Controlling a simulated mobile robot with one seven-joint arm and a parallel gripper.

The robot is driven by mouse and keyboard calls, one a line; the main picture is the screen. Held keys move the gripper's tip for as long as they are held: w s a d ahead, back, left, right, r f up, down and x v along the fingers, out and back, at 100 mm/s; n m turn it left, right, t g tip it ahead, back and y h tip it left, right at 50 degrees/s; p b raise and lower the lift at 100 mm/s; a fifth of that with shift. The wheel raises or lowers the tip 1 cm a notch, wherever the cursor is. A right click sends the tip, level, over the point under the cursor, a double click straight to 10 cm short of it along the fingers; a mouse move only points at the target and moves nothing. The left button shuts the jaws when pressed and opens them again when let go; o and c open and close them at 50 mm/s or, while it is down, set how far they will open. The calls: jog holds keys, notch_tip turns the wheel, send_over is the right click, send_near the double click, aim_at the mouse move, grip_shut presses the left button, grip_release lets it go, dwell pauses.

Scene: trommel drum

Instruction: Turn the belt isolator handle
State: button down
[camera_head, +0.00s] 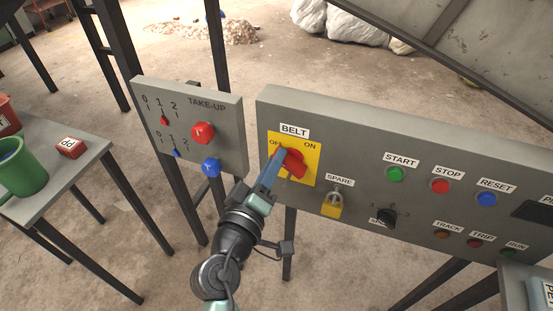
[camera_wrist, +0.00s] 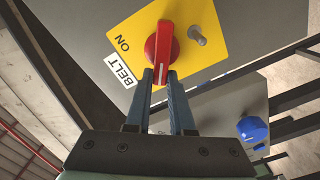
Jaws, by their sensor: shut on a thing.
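The belt isolator's red handle (camera_head: 296,163) sits on a yellow plate (camera_head: 309,172) under the BELT label, with ON at the plate's upper right and the OFF label partly covered by my gripper. My gripper (camera_head: 279,156) reaches up from below, its blue fingers at the handle's upper left end. In the wrist view the red handle (camera_wrist: 165,42) stands over the yellow plate (camera_wrist: 205,15), and the fingertips of my gripper (camera_wrist: 160,76) close on its near end, which bears a white mark. The fingers hide part of that end.
A small metal peg (camera_wrist: 197,36) sticks out of the plate beside the handle. A yellow padlock (camera_head: 331,205) hangs below SPARE. START (camera_head: 395,174), STOP and RESET buttons lie right. The TAKE-UP panel (camera_head: 222,130), with red and blue knobs, stands left.

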jog(key=shift+a+f+n+p, duration=0.1)
jog(key=shift+f+n+p, duration=0.15)
jog(key=shift+n, duration=0.9)
jog(key=shift+a+f+n+p, duration=0.15)
jog(key=shift+f+n, duration=0.15)
jog(key=shift+n, duration=0.8)
jog(key=shift+a+f+n+p, duration=0.1)
jog(key=shift+f+n+p, duration=0.15)
jog(key=shift+n, duration=0.9)
jog(key=shift+d, duration=0.1)
jog(key=c, duration=0.8)
grip_release()
jog(key=b+v, duration=0.1)
jog(key=v, duration=1.2)
